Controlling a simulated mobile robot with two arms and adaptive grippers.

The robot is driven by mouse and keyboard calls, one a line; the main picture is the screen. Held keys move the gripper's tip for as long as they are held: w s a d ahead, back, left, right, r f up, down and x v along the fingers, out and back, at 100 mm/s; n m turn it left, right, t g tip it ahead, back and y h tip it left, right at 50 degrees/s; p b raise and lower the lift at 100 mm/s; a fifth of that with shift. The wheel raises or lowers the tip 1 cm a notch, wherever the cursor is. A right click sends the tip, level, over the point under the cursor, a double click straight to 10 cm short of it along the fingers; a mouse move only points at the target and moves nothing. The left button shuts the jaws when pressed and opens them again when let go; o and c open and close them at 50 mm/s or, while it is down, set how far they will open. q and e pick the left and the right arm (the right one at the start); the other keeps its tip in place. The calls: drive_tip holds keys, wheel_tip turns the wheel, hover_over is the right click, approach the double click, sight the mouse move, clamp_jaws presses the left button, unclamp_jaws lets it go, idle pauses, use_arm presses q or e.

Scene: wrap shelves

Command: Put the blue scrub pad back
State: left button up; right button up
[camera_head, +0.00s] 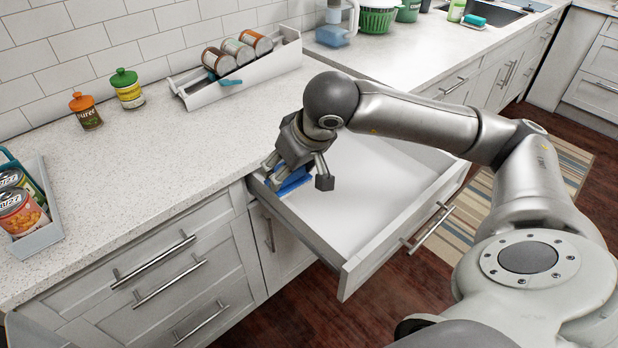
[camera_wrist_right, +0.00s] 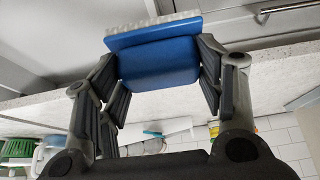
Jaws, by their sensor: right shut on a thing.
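The blue scrub pad (camera_head: 291,181) is in my right gripper (camera_head: 298,178), low over the back left corner of the open white drawer (camera_head: 350,205). In the right wrist view the blue scrub pad (camera_wrist_right: 158,60) sits between the two fingers of my right gripper (camera_wrist_right: 160,80), with a pale bristly layer along its far edge. I cannot tell whether the pad touches the drawer floor. The drawer looks otherwise empty. My left gripper is not in view.
A tilted rack (camera_head: 240,80) with several cans stands on the counter. Two jars (camera_head: 127,92) and a can tray (camera_head: 38,235) are at the left. A pitcher (camera_head: 337,25) and green basket (camera_head: 378,18) stand at the back, near the sink. The drawer's walls surround its free floor.

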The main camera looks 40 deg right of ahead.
drive_tip(key=d+f+b, duration=0.8)
drive_tip(key=d+b, duration=0.3)
drive_tip(key=b, duration=0.4)
drive_tip(key=w+f, duration=0.2)
drive_tip(key=w, duration=0.1)
drive_tip(key=w+f, duration=0.1)
drive_tip(key=w, duration=0.3)
drive_tip(key=w+a+f, duration=0.1)
drive_tip(key=w+f, duration=0.1)
drive_tip(key=w, duration=0.1)
drive_tip(key=shift+w+f, duration=0.3)
drive_tip(key=shift+w, duration=0.1)
drive_tip(key=shift+w+a+f, duration=0.1)
drive_tip(key=shift+w+f, duration=0.9)
drive_tip(key=shift+w, duration=0.35)
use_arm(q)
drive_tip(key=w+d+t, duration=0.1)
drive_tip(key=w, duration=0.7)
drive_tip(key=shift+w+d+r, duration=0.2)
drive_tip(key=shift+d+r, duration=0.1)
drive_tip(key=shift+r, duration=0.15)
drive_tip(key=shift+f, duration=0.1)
use_arm(e)
drive_tip(key=shift+f, duration=0.15)
drive_tip(key=o, duration=0.6)
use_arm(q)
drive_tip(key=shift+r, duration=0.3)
use_arm(e)
drive_tip(key=o, duration=0.4)
